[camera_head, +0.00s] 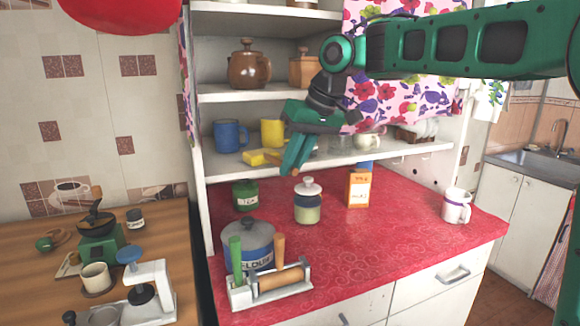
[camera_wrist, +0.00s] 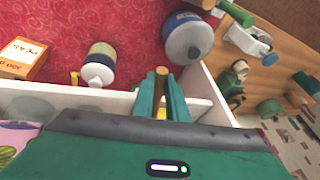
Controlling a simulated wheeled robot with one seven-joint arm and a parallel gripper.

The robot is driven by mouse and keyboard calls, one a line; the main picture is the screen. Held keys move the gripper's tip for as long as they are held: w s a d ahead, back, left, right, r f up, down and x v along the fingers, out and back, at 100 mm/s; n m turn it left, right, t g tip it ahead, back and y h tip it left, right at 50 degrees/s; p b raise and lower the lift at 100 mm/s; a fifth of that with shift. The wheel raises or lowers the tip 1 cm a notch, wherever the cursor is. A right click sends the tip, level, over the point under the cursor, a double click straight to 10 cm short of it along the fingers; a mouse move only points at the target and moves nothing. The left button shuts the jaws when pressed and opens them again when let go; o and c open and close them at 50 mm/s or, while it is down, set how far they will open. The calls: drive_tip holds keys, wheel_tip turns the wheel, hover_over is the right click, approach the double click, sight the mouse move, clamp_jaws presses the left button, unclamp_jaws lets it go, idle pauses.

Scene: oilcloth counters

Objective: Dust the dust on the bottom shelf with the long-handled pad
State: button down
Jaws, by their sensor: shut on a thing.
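My gripper (camera_head: 297,152) reaches down in front of the bottom shelf (camera_head: 405,149). In the wrist view its teal fingers (camera_wrist: 162,95) are shut around a brown wooden handle (camera_wrist: 162,72), seen almost end-on. I take this as the handle of the long-handled pad. A yellow block (camera_head: 254,157), perhaps the pad, shows on or just over the bottom shelf, left of the fingers. I cannot tell whether it joins the handle or touches the shelf. No dust can be made out; the gripper hides part of the shelf.
A blue mug (camera_head: 230,135) and a yellow mug (camera_head: 272,132) stand on the bottom shelf. Below, on the red counter, are a lidded jar (camera_head: 308,208), an orange box (camera_head: 358,188) and a blue flour tin (camera_head: 248,241).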

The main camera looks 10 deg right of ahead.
drive_tip(key=d, duration=0.3)
drive_tip(key=shift+w, duration=0.4)
idle(0.4)
drive_tip(key=s+d+r, duration=0.1)
drive_tip(key=s+d, duration=0.2)
drive_tip(key=s, duration=1)
drive_tip(key=shift+s+d+r, duration=0.2)
drive_tip(key=shift+s+d, duration=0.05)
drive_tip(key=shift+d, duration=0.1)
idle(0.3)
